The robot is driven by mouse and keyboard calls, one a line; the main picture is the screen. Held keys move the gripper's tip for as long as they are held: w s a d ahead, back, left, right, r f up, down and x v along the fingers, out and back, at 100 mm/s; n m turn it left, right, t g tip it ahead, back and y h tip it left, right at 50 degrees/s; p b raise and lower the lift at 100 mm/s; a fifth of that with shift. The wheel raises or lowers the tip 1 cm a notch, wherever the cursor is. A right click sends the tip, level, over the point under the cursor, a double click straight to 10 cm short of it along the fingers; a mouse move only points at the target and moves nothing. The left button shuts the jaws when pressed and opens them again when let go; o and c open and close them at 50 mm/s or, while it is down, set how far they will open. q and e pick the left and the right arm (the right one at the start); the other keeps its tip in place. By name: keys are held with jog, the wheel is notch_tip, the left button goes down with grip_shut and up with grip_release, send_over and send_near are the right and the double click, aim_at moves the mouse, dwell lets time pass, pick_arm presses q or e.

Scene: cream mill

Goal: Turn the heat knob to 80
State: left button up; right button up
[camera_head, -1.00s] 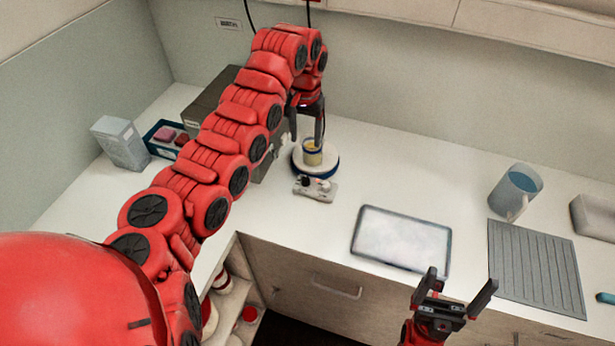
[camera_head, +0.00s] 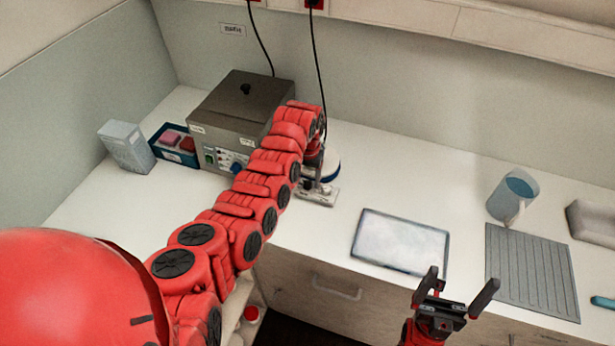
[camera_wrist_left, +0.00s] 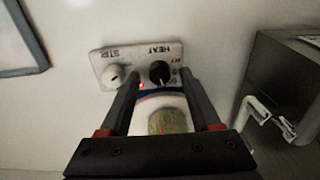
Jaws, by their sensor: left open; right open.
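The black heat knob (camera_wrist_left: 159,72) sits on the pale control panel (camera_wrist_left: 135,54), under the label HEAT, which appears upside down in the left wrist view. In the head view the panel (camera_head: 325,198) is partly hidden by my left arm. The round hotplate (camera_head: 333,172) is mostly hidden. My right gripper (camera_head: 459,284) is open and empty.
A jar with yellowish contents (camera_wrist_left: 168,121) shows between my left fingers. A grey metal box (camera_head: 240,100) with dials stands left of the hotplate. A tablet-like tray (camera_head: 400,240), a mug (camera_head: 512,195) and a ridged mat (camera_head: 530,270) lie right. Black cords hang behind.

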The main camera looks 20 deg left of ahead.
pick_arm(q)
jog(key=shift+f, duration=0.2)
grip_shut()
jog(key=shift+f+m+b, duration=0.1)
jog(key=shift+m+b, duration=0.4)
jog(key=shift+m, duration=0.1)
jog(key=shift+m+b, duration=0.4)
jog(key=shift+m, duration=0.6)
grip_release()
